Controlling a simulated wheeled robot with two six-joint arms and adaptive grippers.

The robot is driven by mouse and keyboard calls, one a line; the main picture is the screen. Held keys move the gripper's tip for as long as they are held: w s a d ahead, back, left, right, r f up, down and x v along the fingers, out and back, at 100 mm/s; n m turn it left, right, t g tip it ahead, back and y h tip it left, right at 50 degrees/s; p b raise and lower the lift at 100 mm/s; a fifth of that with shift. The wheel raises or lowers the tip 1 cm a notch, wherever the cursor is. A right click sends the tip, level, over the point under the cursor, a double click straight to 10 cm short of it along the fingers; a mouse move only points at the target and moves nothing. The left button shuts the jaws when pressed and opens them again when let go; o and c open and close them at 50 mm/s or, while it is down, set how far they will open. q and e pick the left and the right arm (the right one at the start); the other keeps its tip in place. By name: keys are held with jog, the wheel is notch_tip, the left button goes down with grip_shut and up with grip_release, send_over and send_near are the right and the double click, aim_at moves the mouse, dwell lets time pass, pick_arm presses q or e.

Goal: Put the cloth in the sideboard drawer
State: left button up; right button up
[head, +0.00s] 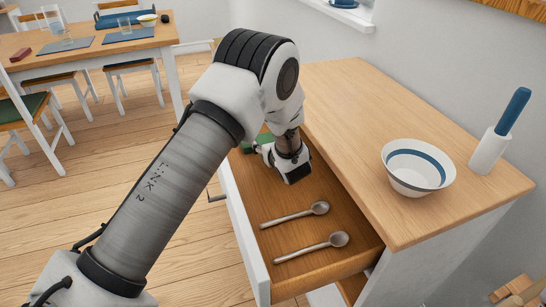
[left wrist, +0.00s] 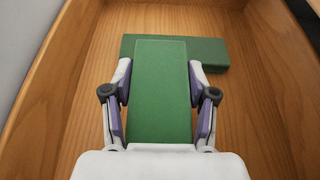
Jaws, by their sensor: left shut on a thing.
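The sideboard drawer (head: 285,190) is pulled open, and its wooden floor also shows in the left wrist view (left wrist: 75,110). My left gripper (head: 268,150) reaches down into the far part of the drawer. In the left wrist view its fingers (left wrist: 160,72) are shut on the sides of a flat green folded cloth (left wrist: 160,105). A second green folded piece (left wrist: 207,53) lies crosswise on the drawer floor behind the held one. In the head view green (head: 262,140) shows beside the gripper, partly hidden by it. I cannot tell whether the held cloth touches the floor. My right gripper is not in view.
Two spoons (head: 311,243) lie in the drawer's near part. The sideboard top (head: 350,100) carries a white bowl with a blue band (head: 418,168) and a white holder with a blue handle (head: 490,150). A laid dining table (head: 95,45) with chairs stands at the back left.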

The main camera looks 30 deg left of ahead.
pick_arm(q)
jog(key=f, duration=0.4)
jog(key=shift+w, duration=0.2)
jog(key=shift+f, duration=0.2)
jog(key=o, duration=1.1)
jog(key=shift+o, duration=0.2)
jog(key=shift+w+r, duration=0.1)
jog(key=shift+r, duration=0.1)
jog(key=shift+s+d, duration=0.2)
jog(key=shift+d, duration=0.1)
jog(key=v, duration=1.1)
jog(key=shift+s+r, duration=0.15)
